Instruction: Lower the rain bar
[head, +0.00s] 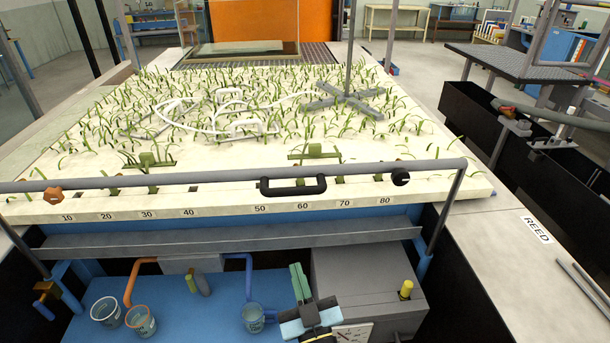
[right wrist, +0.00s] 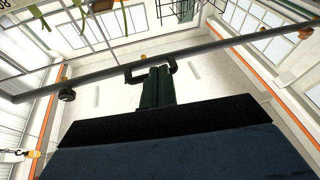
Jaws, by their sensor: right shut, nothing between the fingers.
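The rain bar (head: 200,178) is a grey tube that runs across the front of the planted bed, with upright arms at its ends. A black U-shaped handle (head: 292,186) sits near its middle, and a black knob (head: 400,177) is further right. My right gripper (head: 298,270) is below the handle in the head view, shut and empty, with its fingers pointing up. In the right wrist view the bar (right wrist: 225,45) crosses diagonally. The handle (right wrist: 134,76) shows behind my fingertips (right wrist: 158,73), which overlap it; contact cannot be told. My left gripper is out of view.
A numbered white strip (head: 230,211) lies under the bar. Below are a grey shelf (head: 220,243), a grey box (head: 365,270) with a yellow knob (head: 406,289), and several beakers (head: 253,317) on a blue surface. A REED label (head: 537,230) marks the right ledge.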

